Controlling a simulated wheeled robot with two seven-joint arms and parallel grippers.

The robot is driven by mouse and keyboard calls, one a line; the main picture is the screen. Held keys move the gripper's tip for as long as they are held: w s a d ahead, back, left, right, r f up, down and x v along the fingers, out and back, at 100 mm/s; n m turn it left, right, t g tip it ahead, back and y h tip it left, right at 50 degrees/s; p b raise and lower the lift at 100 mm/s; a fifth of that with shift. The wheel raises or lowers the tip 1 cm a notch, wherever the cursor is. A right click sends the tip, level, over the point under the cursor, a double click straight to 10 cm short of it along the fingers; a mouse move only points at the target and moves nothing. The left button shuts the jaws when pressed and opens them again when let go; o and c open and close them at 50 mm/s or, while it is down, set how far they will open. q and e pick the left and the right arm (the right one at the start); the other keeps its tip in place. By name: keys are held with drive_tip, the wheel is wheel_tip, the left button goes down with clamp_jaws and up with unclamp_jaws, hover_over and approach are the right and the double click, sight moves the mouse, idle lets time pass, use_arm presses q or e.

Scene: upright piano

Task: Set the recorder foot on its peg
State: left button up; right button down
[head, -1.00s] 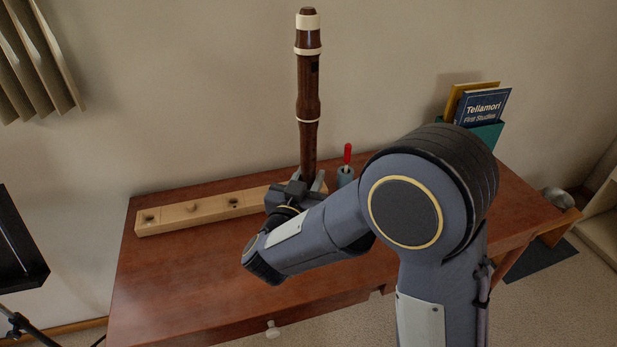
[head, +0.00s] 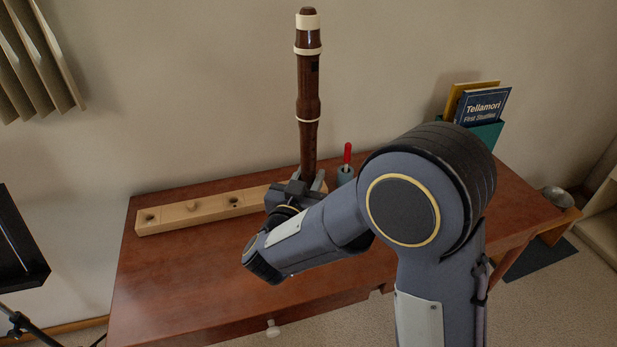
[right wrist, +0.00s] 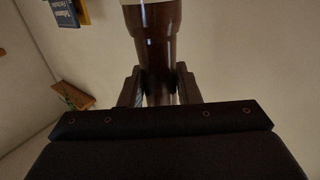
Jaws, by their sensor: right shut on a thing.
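A dark brown recorder (head: 308,95) with cream rings stands upright at the right part of a pale wooden block (head: 178,218) on the desk. My right gripper (head: 306,184) is shut around its lower part. The right wrist view shows the brown recorder (right wrist: 157,50) between the two fingers (right wrist: 158,88), with a cream ring at the picture's top. The recorder's lower end is hidden behind my gripper, so I cannot tell the foot from the body or whether it sits on a peg. Along the block's left part are dark round spots and a short pale knob. My left gripper is not in view.
A grey-blue cup with a red-handled tool (head: 346,160) stands just right of the recorder. Books in a green holder (head: 487,132) stand at the back right. A metal bowl (head: 557,197) is at the far right. The desk's (head: 180,280) front left is bare.

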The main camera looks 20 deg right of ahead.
drive_tip(key=shift+f+b, duration=0.9)
drive_tip(key=shift+f, duration=0.25)
idle(1.9)
drive_tip(key=shift+f+b, duration=0.3)
drive_tip(key=shift+f, duration=0.4)
idle(0.3)
drive_tip(key=c, duration=1)
unclamp_jaws()
drive_tip(key=v, duration=0.7)
drive_tip(key=shift+s+a, duration=0.25)
drive_tip(key=shift+s, duration=0.05)
drive_tip(key=shift+f, duration=0.1)
